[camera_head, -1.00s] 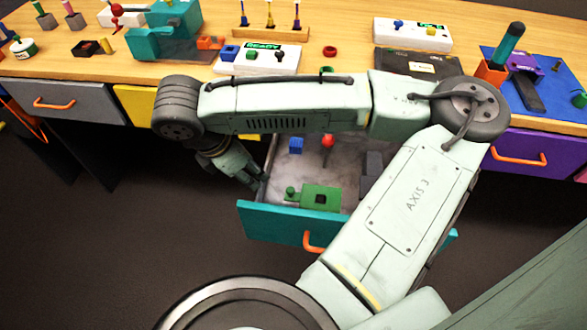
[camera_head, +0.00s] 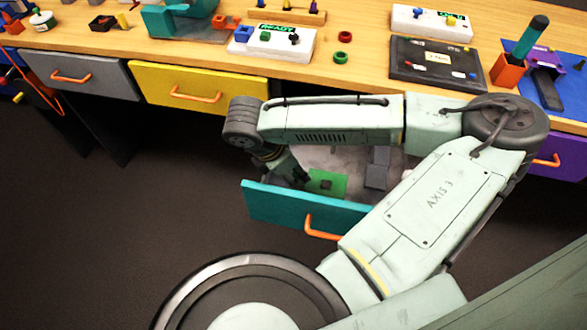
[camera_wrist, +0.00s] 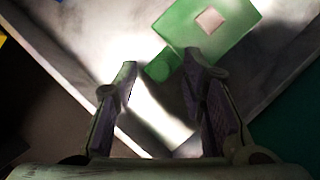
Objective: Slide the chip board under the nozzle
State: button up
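My gripper (camera_wrist: 161,63) is open, a finger on each side of the knob. Whether they touch it I cannot tell. In the head view my gripper (camera_head: 295,176) is at the board's left end, partly hidden by my arm. A teal machine (camera_head: 180,22) stands on the desk; I cannot make out a nozzle.
My arm hides much of the drawer's back. A grey block (camera_head: 377,168) is in the drawer, right of the board. The white READY panel (camera_head: 272,42) and a dark tray (camera_head: 434,64) are on the desk. The yellow drawer (camera_head: 197,85) is closed.

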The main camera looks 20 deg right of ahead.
jog(key=shift+f, duration=0.2)
jog(key=shift+c, duration=0.3)
grip_shut()
dwell(0.5)
